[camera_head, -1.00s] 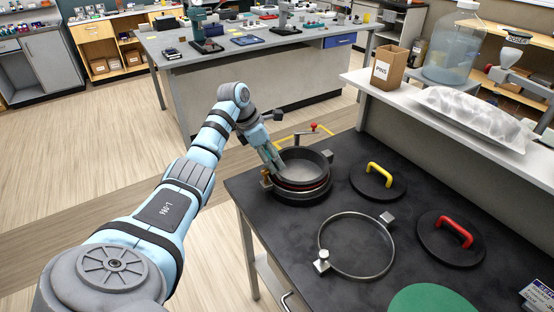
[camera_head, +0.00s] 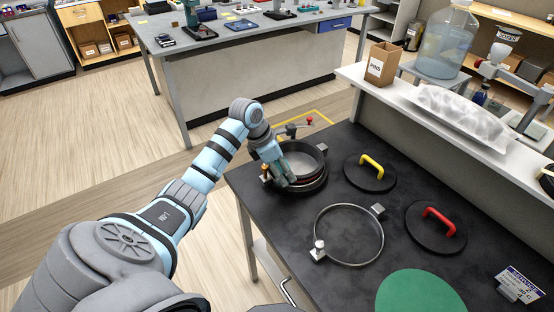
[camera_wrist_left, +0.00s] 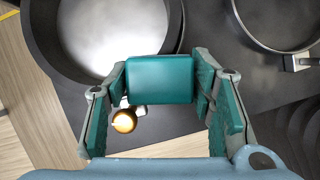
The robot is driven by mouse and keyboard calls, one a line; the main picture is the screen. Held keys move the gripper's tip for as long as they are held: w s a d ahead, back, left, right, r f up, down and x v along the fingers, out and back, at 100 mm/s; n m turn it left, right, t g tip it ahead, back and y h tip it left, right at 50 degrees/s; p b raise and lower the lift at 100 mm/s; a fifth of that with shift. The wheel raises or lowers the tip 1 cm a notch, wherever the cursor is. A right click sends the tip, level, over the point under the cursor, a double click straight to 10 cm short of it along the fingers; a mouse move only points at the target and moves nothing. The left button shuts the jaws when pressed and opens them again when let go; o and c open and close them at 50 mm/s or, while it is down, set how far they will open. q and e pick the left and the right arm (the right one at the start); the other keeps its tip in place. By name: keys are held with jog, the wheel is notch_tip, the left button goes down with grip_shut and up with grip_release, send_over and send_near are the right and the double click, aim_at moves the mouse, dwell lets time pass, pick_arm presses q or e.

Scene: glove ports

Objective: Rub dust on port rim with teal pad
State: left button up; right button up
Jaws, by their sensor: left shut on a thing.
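The teal pad (camera_wrist_left: 160,80) is a small block held between the fingers of my left gripper (camera_wrist_left: 160,90) in the left wrist view. In the head view my left gripper (camera_head: 282,177) is at the left front side of the round black port (camera_head: 318,176), pointing down. The port's dark rim (camera_wrist_left: 52,70) lies just beyond and left of the pad in the wrist view. I cannot tell whether the pad touches the rim. I cannot make out dust; the gripper partly hides the rim in the head view. My right gripper is not in view.
A brass knob (camera_wrist_left: 124,121) sits beside the port. On the black bench are a metal clamp ring (camera_head: 318,250), a yellow-handled lid (camera_head: 382,184), a red-handled lid (camera_head: 420,232) and a green disc (camera_head: 420,292). A shelf with a PINS box (camera_head: 382,64) runs behind.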

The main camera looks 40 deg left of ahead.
pick_arm(q)
notch_tip(320, 180, up, 6)
jog(key=p, duration=0.4)
jog(key=shift+r, duration=0.1)
jog(key=shift+r, duration=1.45)
jog(key=shift+f, duration=0.1)
